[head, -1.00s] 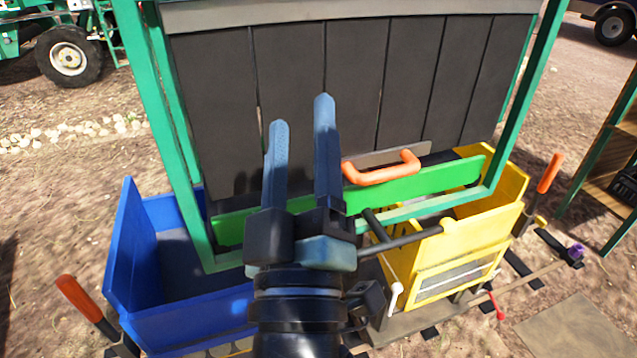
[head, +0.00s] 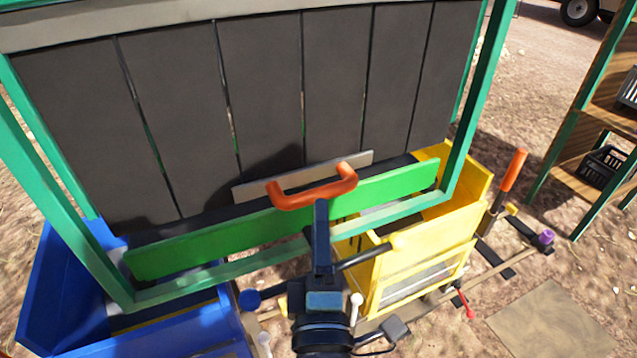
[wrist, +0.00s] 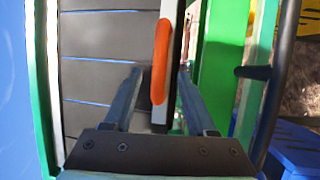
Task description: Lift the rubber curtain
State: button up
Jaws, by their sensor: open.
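The rubber curtain (head: 262,95) hangs down as dark grey strips inside a green frame (head: 471,120). An orange handle (head: 310,192) on a pale bar sits at its lower edge, above a green board (head: 200,242). My gripper (head: 321,205) is just in front of the handle, turned so that its fingers line up one behind the other. In the wrist view my gripper (wrist: 160,78) is open, with the orange handle (wrist: 160,62) between its two fingers. The curtain strips (wrist: 98,50) lie to the left there. I cannot tell whether a finger touches the handle.
A blue bin (head: 60,290) stands at the lower left and a yellow bin (head: 425,265) at the lower right, behind a dark bar. An orange-gripped lever (head: 514,170) rises right of the yellow bin. A wooden shelf (head: 600,120) with dark crates stands farther right.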

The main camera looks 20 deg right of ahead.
aim_at(318, 195)
jog(key=p+x, duration=0.1)
jog(key=x, duration=0.5)
jog(key=shift+p, duration=0.35)
grip_shut()
dwell(1.1)
